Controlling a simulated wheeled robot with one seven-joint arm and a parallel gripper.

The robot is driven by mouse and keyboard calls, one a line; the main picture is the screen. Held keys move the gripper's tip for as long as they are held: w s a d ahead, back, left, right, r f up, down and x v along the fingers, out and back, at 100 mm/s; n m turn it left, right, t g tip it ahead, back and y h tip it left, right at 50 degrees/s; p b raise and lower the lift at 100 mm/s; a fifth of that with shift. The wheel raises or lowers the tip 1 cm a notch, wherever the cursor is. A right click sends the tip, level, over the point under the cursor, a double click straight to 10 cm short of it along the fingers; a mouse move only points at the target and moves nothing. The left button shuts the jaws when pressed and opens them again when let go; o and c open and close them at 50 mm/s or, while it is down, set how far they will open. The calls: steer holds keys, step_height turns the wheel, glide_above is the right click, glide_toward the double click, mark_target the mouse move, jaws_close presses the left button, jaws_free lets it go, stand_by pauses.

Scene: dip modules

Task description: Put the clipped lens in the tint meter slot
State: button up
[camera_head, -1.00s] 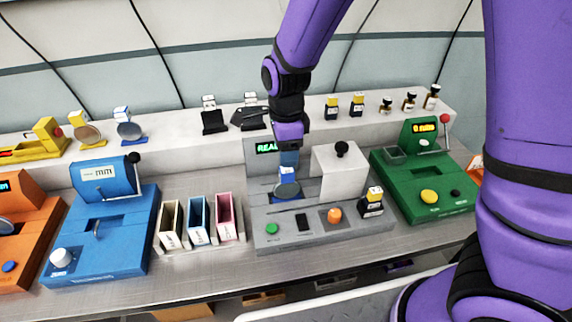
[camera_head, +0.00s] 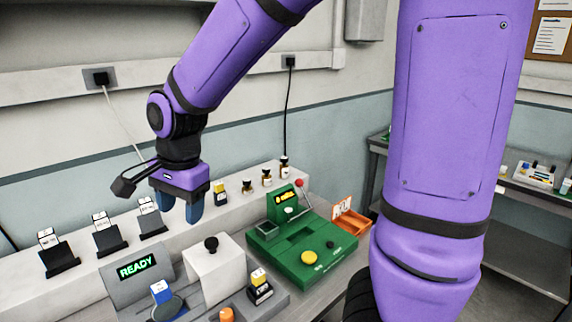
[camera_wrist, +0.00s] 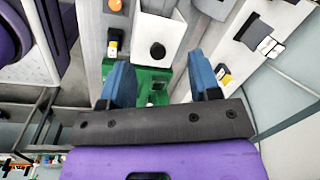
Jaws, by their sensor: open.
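A round dark lens (camera_head: 168,308) with a blue and white clip (camera_head: 161,291) stands upright on the grey machine (camera_head: 140,286) with the lit READY screen. No label names the tint meter. My gripper (camera_head: 183,211) is raised above and behind the grey machine, open and empty, clear of the lens. In the wrist view its two blue fingers (camera_wrist: 160,82) are spread apart, and the lens is not visible between them.
A white block (camera_head: 217,269) with a black knob stands beside the lens. A green machine (camera_head: 327,243) is to the right. Black holders (camera_head: 108,239) and small bottles (camera_head: 267,178) line the back shelf.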

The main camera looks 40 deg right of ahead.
steer(key=s+d+r+n+t, duration=0.2)
steer(key=s+d+r+n, duration=0.3)
steer(key=s, duration=0.3)
steer(key=s+d+r+n+t+h, duration=0.1)
steer(key=s+d+r+n+t, duration=0.1)
steer(key=s+d+r+n, duration=0.3)
steer(key=s+d+n, duration=0.2)
steer(key=s, duration=0.1)
steer(key=shift+s+r+n, duration=0.25)
steer(key=shift+s+n, duration=0.05)
steer(key=shift+d, duration=0.1)
